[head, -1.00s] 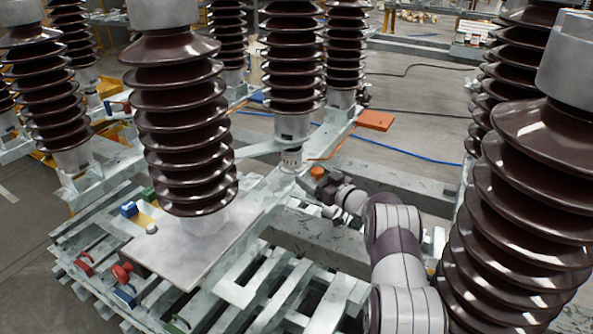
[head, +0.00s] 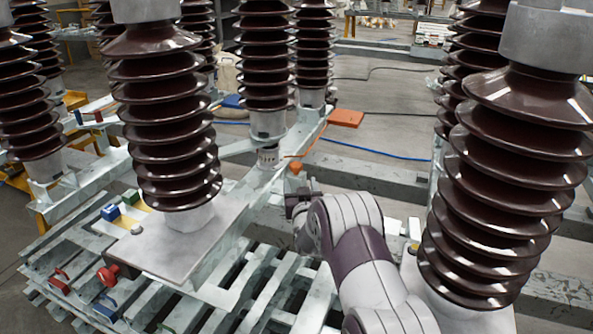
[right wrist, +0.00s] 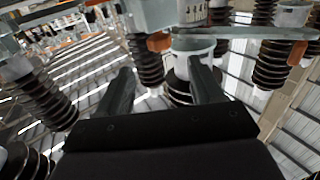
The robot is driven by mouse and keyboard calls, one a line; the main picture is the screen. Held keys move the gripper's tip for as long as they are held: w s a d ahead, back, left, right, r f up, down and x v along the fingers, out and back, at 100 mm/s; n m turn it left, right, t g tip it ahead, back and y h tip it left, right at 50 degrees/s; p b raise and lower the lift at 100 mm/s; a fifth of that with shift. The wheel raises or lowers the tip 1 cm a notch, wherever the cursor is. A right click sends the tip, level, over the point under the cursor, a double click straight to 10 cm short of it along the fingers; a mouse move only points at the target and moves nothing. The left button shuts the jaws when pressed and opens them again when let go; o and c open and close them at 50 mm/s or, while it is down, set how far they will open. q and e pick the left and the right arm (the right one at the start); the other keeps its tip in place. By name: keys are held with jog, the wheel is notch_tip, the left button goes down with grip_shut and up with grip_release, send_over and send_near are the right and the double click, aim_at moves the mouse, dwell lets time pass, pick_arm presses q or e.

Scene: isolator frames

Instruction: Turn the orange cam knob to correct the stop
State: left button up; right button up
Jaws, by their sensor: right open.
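A small orange knob (head: 295,167) sits on the pale frame beside a white cylinder with dark marks (head: 268,157), at the foot of a brown insulator. My right gripper (head: 297,199) is just below the knob in the head view, partly hidden by my own wrist. In the right wrist view its two dark fingers (right wrist: 160,72) are spread apart with nothing between them. An orange piece (right wrist: 158,42) lies beyond the fingertips, apart from them, near a marked white part (right wrist: 193,12). I cannot tell whether it is the same knob. My left gripper is not in view.
A large brown insulator (head: 505,170) stands close to the right of my arm. Another (head: 165,120) stands on a plate at left. Red knobs (head: 108,273) and blue blocks (head: 110,212) are at lower left. An orange box (head: 346,118) lies behind on open floor.

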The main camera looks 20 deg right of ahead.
aim_at(297, 169)
jog(key=x, duration=0.9)
jog(key=shift+w+b, duration=0.2)
jog(key=shift+b, duration=0.2)
jog(key=c, duration=1.1)
